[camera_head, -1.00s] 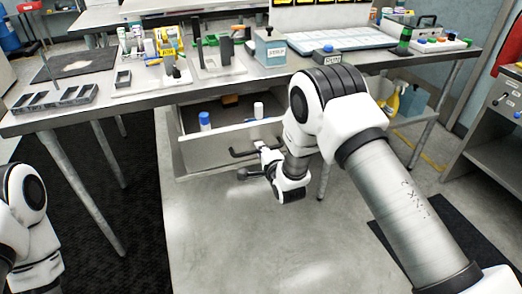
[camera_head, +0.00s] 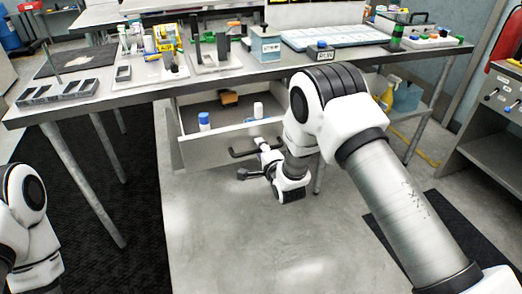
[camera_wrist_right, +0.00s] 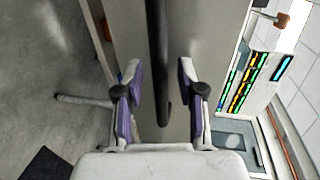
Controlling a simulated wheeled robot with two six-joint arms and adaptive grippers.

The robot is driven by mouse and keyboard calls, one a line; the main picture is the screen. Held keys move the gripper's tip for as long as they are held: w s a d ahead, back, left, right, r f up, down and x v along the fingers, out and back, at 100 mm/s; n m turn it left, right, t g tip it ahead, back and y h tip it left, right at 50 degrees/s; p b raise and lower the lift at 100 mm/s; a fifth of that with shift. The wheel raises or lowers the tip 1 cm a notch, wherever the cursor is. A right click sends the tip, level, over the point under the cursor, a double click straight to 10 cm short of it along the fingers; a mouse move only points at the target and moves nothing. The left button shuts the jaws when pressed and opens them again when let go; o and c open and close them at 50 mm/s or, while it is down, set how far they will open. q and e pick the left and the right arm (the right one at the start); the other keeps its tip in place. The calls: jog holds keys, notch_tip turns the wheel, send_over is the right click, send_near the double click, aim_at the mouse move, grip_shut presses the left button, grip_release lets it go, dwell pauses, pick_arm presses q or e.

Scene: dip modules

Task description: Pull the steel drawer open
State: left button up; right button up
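The steel drawer (camera_head: 215,149) hangs under the workbench and stands pulled out. Its inside shows, with a blue-capped white bottle (camera_head: 204,121), a white bottle (camera_head: 258,110) and an orange block (camera_head: 229,97). A dark bar handle (camera_head: 243,153) runs across its front. My right gripper (camera_head: 258,158) is at the right part of the handle. In the right wrist view, the handle (camera_wrist_right: 157,60) passes between the fingers of my right gripper (camera_wrist_right: 160,85). The fingers are apart, with a gap on both sides of the bar. My left arm shows at the left edge; its gripper is out of view.
The steel workbench (camera_head: 140,97) carries trays, small modules, a blue box (camera_head: 267,46) and a pale blue mat (camera_head: 335,36). A spray bottle (camera_head: 388,95) stands on the lower shelf at right. A grey cabinet (camera_head: 485,150) is at far right. The floor (camera_head: 240,235) before the drawer is clear.

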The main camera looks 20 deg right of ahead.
jog(key=shift+s, duration=0.1)
jog(key=v, duration=1.2)
jog(key=s+d+f+n+g+p, duration=0.25)
jog(key=s+f+g+p, duration=0.35)
jog(key=s+f, duration=0.55)
jog(key=s+f+n+g, duration=0.2)
jog(key=s+n+g, duration=0.2)
jog(key=s+n, duration=0.3)
jog(key=s+f+n+g, duration=0.2)
jog(key=s+n+g, duration=0.3)
jog(key=s, duration=1)
jog(key=n+p, duration=0.1)
jog(key=n, duration=0.1)
jog(key=shift+d+f+n+g+h, duration=0.2)
jog(key=shift+f+n+g+h, duration=0.1)
jog(key=shift+f+n, duration=0.05)
